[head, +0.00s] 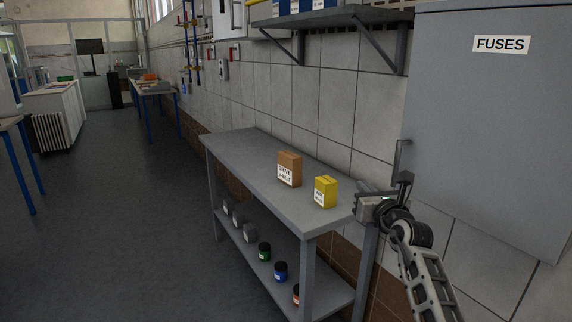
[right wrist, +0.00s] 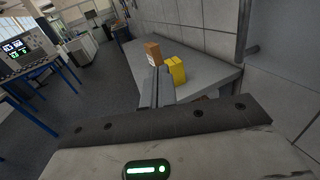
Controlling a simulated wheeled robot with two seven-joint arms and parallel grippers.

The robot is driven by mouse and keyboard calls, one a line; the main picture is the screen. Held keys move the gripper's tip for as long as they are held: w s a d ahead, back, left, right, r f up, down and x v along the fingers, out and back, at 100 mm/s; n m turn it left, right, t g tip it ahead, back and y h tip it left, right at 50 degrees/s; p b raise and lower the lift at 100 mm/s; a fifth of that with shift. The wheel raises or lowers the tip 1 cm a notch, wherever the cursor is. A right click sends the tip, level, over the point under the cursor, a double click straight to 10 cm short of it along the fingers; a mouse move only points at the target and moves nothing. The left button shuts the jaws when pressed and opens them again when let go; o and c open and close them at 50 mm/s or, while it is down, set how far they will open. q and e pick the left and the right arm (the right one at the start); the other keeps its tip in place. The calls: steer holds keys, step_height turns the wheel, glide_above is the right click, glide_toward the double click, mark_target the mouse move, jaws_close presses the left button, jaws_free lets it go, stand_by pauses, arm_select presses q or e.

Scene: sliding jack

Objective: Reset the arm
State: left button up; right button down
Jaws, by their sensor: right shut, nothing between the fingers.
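My right arm comes in from the lower right in the head view. My right gripper (head: 365,198) hangs in the air by the near right end of the grey metal table, left of the grey fuse cabinet's lower edge. In the right wrist view its two fingers (right wrist: 158,78) lie together, shut, with nothing between them. They point towards the boxes on the table, apart from them in depth as far as I can tell. My left gripper is in neither view.
The grey table (head: 250,158) bears a brown box (head: 290,168) and a yellow box (head: 325,191). Several small jars stand on its lower shelf. The fuse cabinet (head: 490,110), with a handle (head: 402,155), is on the right wall. The floor (head: 110,220) at left is clear.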

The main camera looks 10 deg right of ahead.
steer(key=s+a+f+m+g, duration=0.2)
steer(key=s+a+f+m, duration=0.2)
steer(key=s+f+m, duration=0.6)
steer(key=s+a+f+m+g+y, duration=0.1)
steer(key=s+a+f+m+g, duration=0.2)
steer(key=s+f+m, duration=0.8)
steer(key=s+a+f+m+g+y, duration=0.1)
steer(key=s+a+f+m+g, duration=0.2)
steer(key=s+f+m, duration=0.7)
steer(key=s+a+m, duration=0.2)
steer(key=s, duration=0.6)
steer(key=shift+s+a+f+m, duration=0.3)
steer(key=shift+a+f, duration=0.05)
steer(key=shift+a, duration=0.05)
